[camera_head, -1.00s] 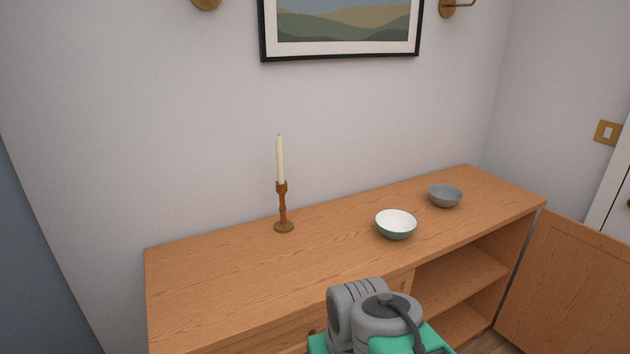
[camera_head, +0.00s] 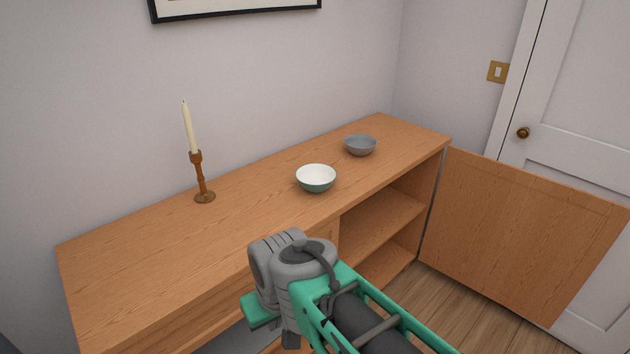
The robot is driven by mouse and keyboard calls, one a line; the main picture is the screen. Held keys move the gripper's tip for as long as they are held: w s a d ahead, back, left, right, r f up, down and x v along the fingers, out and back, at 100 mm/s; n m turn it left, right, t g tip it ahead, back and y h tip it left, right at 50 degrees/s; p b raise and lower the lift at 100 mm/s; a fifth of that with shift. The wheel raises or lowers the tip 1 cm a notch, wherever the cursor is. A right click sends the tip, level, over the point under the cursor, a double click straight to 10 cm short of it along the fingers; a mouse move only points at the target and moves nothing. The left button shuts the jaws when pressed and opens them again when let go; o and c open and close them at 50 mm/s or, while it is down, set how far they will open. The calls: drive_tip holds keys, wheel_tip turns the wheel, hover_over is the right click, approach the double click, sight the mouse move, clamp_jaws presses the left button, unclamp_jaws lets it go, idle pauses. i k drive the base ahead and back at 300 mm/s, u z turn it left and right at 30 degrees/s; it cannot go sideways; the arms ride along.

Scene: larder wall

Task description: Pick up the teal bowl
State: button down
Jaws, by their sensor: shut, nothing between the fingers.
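The teal bowl (camera_head: 316,180) stands upright on the wooden sideboard top, right of its middle and near the front edge. Its outside is teal and its inside is white; it looks empty. My arm shows in the lower middle, in front of the sideboard and below the bowl, apart from it. The fingers of my gripper do not show in this view.
A grey bowl (camera_head: 360,146) stands behind and right of the teal one. A candlestick (camera_head: 202,182) with a tall cream candle stands to the left. The sideboard (camera_head: 150,255) has open shelves at right, with a door (camera_head: 520,235) swung open. The top's left front is clear.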

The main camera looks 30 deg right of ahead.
sight(314, 178)
drive_tip(key=u, duration=3.6)
drive_tip(key=k, duration=2.25)
drive_tip(key=z, duration=0.5)
